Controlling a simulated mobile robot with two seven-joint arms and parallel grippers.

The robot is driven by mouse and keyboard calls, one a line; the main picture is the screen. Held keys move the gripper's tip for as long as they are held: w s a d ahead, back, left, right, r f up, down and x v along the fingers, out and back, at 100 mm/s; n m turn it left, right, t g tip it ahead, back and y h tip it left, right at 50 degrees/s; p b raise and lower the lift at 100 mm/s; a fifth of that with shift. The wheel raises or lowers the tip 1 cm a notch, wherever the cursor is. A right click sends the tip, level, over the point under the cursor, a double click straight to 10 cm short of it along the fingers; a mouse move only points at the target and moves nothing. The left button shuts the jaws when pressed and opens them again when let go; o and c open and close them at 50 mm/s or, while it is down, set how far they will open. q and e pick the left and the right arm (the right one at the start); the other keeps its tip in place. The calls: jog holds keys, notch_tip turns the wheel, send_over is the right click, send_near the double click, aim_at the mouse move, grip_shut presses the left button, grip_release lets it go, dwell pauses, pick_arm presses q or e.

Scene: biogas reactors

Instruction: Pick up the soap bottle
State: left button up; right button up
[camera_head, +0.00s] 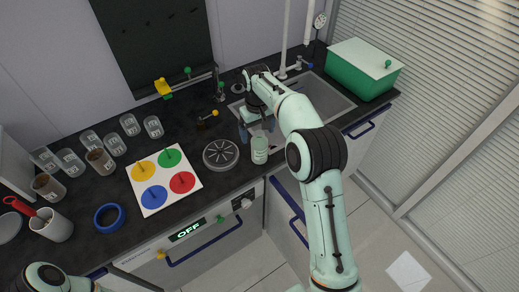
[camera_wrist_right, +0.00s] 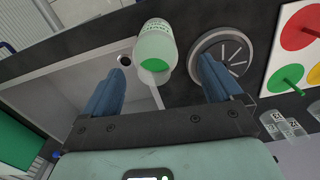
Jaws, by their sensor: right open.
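The soap bottle (camera_head: 260,151) is a pale translucent bottle with a label, standing at the front edge of the dark counter, between the sink and a round drain-like disc. In the right wrist view the bottle (camera_wrist_right: 157,46) shows green inside and appears beyond the fingertips, across the gap between them. My right gripper (camera_head: 257,130) is open and empty beside the bottle, at the sink's left edge; its blue fingers (camera_wrist_right: 160,72) are spread wide. My left gripper is not visible; only part of my left arm shows at the bottom left.
The round disc (camera_head: 221,154) lies left of the bottle. A white board with four coloured discs (camera_head: 164,180), a blue ring (camera_head: 109,217) and several glass jars (camera_head: 130,124) stand farther left. The sink (camera_head: 332,97) and a green box (camera_head: 362,74) are to the right.

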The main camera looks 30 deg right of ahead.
aim_at(260, 142)
jog(key=shift+w+f, duration=0.2)
jog(key=shift+f, duration=0.55)
jog(key=f, duration=0.3)
jog(key=s+f+b, duration=0.1)
jog(key=shift+d+f, duration=0.15)
jog(key=shift+d, duration=0.15)
jog(key=shift+f, duration=0.35)
jog(key=shift+w, duration=0.2)
jog(key=c, duration=1.3)
